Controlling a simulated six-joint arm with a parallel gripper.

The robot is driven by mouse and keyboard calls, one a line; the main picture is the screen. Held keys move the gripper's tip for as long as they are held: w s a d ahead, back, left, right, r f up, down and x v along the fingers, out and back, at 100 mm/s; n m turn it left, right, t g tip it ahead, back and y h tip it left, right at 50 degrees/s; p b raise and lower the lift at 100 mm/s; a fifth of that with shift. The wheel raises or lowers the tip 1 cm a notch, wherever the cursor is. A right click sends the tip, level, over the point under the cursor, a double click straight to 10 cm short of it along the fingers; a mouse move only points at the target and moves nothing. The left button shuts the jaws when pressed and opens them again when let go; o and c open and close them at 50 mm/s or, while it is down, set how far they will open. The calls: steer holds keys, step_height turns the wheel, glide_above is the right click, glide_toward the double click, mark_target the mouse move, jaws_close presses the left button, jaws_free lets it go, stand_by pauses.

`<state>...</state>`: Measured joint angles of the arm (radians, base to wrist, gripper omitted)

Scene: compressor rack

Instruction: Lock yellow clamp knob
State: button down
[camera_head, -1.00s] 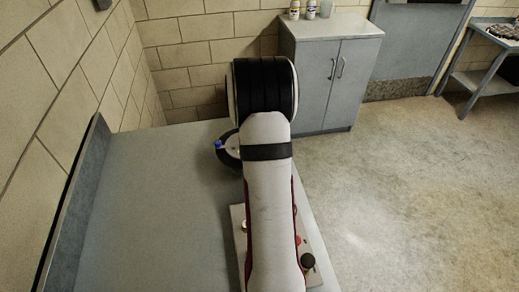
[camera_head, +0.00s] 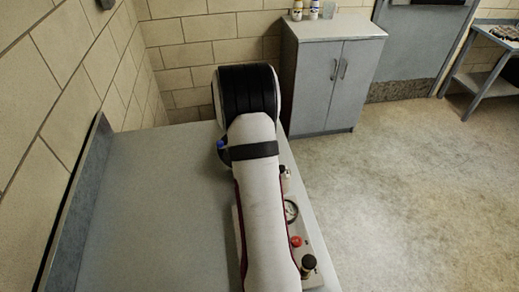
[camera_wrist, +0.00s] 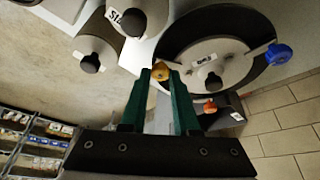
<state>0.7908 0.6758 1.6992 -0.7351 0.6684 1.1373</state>
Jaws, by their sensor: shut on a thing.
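The yellow clamp knob (camera_wrist: 160,72) shows in the wrist view at the end of a pale arm, beside a dark round disc with a light hub (camera_wrist: 215,62). My gripper (camera_wrist: 161,77) has its two green fingers closed around the yellow knob from both sides. A blue knob (camera_wrist: 279,54) is at the right of the disc, and an orange knob (camera_wrist: 210,107) is below it. In the head view my arm hides the yellow knob and the gripper; the blue knob (camera_head: 220,145) shows at the arm's left edge.
A panel with a gauge (camera_head: 291,211), a red button (camera_head: 296,241) and a black knob (camera_head: 308,262) lies along the right bench edge. Round rolls with black knobs (camera_wrist: 91,62) are left of the gripper. The left part of the bench (camera_head: 165,225) is clear.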

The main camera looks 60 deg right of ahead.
steer(key=shift+f, duration=0.1)
steer(key=c, duration=0.7)
jaws_free()
steer(key=shift+o, duration=0.2)
steer(key=v, duration=1.6)
steer(key=shift+d, duration=0.1)
